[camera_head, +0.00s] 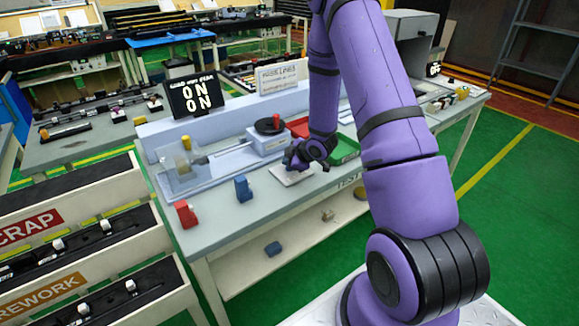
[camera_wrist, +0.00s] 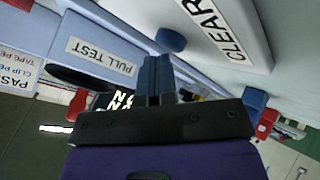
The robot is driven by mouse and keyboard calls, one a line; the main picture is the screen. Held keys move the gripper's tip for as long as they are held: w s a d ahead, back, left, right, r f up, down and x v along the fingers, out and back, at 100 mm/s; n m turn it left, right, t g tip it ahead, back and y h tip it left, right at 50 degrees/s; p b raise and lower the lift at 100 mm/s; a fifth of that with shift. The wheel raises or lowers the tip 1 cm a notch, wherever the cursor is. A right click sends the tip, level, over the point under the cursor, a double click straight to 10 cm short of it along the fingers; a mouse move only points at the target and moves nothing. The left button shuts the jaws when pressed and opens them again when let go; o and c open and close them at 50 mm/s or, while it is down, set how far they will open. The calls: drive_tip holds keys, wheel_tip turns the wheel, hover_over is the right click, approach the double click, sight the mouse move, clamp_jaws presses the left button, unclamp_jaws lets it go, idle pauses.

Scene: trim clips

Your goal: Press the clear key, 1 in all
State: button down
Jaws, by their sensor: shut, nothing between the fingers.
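A pale pad (camera_head: 287,176) lies on the bench's front part in the head view. In the wrist view the pad (camera_wrist: 262,48) carries a black-on-white CLEAR label (camera_wrist: 212,28). A round blue key (camera_wrist: 170,40) shows beside that label, at the pad's edge. My gripper (camera_head: 294,163) is low over the pad and partly hides it in the head view. In the wrist view my gripper (camera_wrist: 156,60) is shut and empty, its fingertips close to the blue key. I cannot tell whether they touch it.
The pull test fixture (camera_head: 265,140) stands behind the pad. A green tray (camera_head: 345,150) and a red tray (camera_head: 300,126) are to the right and behind. A blue clip-like block (camera_head: 242,188) and a red one (camera_head: 186,214) stand left on the bench (camera_head: 225,222).

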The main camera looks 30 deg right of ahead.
drive_tip(key=shift+r, duration=0.85)
drive_tip(key=shift+r, duration=0.1)
drive_tip(key=shift+r, duration=2.4)
